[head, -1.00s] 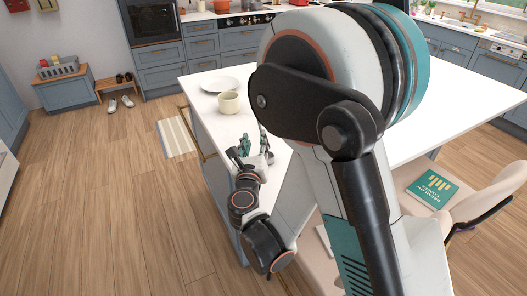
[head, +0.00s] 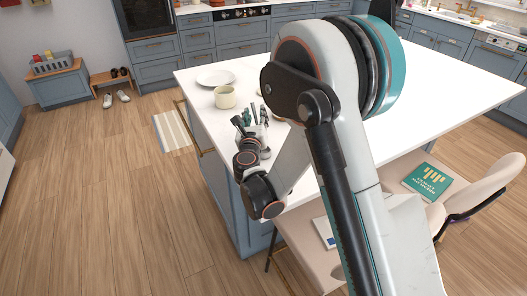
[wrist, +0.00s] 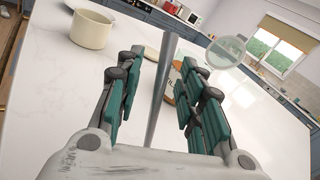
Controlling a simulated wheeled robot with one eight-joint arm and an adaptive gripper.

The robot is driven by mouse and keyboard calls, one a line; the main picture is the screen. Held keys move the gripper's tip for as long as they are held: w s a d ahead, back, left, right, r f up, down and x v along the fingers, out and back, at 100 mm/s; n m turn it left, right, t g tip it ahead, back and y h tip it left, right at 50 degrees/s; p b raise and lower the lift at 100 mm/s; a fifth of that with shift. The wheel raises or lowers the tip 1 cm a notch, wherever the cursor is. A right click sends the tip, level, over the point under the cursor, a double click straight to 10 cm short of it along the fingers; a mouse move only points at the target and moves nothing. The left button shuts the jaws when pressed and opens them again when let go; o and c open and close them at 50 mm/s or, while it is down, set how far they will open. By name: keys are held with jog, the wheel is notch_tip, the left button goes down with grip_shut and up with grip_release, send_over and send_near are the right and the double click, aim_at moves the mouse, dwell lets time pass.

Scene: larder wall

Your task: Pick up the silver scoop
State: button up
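A slim silver rod (wrist: 163,90) stands between the fingers of my gripper (wrist: 166,62) in the wrist view. It looks like the handle of the silver scoop, but I see no scoop bowl clearly. The fingers are spread, with a gap on both sides of the rod. In the head view my gripper (head: 252,122) is over the near left part of the white island, among thin upright grey shapes too small to tell apart.
A cream cup (head: 225,97) and a white plate (head: 215,77) stand on the island top (head: 320,160) beyond my gripper. A chair (head: 480,190) is at the right.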

grip_shut()
jog(key=shift+r, duration=0.1)
